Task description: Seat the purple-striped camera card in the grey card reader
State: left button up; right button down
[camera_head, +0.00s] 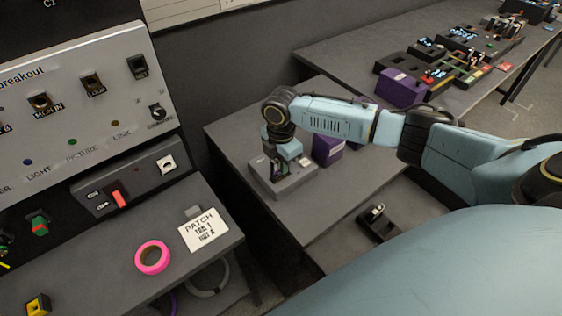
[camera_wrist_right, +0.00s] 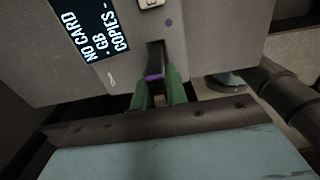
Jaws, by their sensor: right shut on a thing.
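The grey card reader (camera_head: 291,185) stands on the dark table in the head view, under my right gripper (camera_head: 277,168). In the right wrist view, the reader's grey face (camera_wrist_right: 208,45) fills the top, and its screen (camera_wrist_right: 92,30) reads "NO CARD". The camera card (camera_wrist_right: 154,77) is dark with a purple stripe. My right gripper (camera_wrist_right: 155,92) is shut on it between green fingertips. The card points at the dark slot (camera_wrist_right: 155,52) in the reader's face. I cannot tell how far its front end is inside. My left gripper is not in view.
A purple box (camera_head: 327,150) stands just right of the reader. A small black holder (camera_head: 378,220) is nearer me. The left table holds a pink tape roll (camera_head: 152,258) and a "PATCH" note (camera_head: 203,231) beside a breakout panel (camera_head: 75,95).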

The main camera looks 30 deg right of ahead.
jog(key=shift+f, duration=1.1)
dwell(1.0)
jog(key=c, duration=1)
grip_release()
jog(key=shift+r, duration=0.1)
notch_tip(320, 180, up, 8)
jog(key=p, duration=0.8)
jog(key=shift+f, duration=0.25)
jog(key=shift+f, duration=0.1)
